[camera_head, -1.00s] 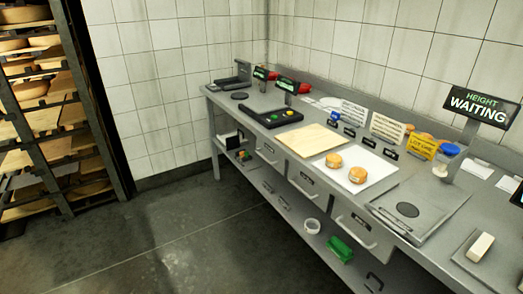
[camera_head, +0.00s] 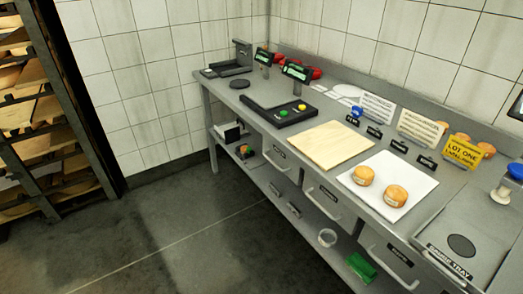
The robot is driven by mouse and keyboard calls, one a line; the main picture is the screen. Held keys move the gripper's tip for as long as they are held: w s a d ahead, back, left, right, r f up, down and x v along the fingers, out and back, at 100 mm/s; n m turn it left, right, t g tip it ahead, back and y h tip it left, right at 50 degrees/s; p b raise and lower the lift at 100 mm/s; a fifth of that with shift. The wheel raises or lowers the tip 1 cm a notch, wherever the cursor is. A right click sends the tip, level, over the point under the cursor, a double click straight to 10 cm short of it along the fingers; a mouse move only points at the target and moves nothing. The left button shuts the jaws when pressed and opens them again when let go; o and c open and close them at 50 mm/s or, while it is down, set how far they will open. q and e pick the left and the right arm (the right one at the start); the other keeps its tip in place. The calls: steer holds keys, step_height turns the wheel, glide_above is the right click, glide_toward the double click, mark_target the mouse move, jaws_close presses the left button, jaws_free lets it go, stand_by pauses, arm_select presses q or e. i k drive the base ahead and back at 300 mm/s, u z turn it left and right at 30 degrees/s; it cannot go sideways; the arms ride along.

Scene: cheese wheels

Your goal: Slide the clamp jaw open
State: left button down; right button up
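A grey fixture (camera_head: 231,68) with an upright block and a low flat base sits at the far left end of the steel bench (camera_head: 222,94). It looks like the clamp, but it is small here and I cannot tell how far its jaw is open. Neither of my grippers shows in the head view.
A black button box (camera_head: 280,112), a wooden board (camera_head: 326,146) and a white board (camera_head: 416,182) with two small cheese wheels lie along the bench. Small display screens (camera_head: 297,71) stand near the fixture. A shelf rack (camera_head: 62,110) is at left. Floor (camera_head: 190,235) before the bench is clear.

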mark_target(251, 153)
steer(key=k, duration=0.85)
steer(key=u, duration=0.95)
steer(key=i, duration=1.35)
steer(key=z, duration=0.45)
steer(key=i, duration=0.8)
steer(key=z, duration=1.6)
steer(key=i, duration=1.1)
steer(key=z, duration=0.35)
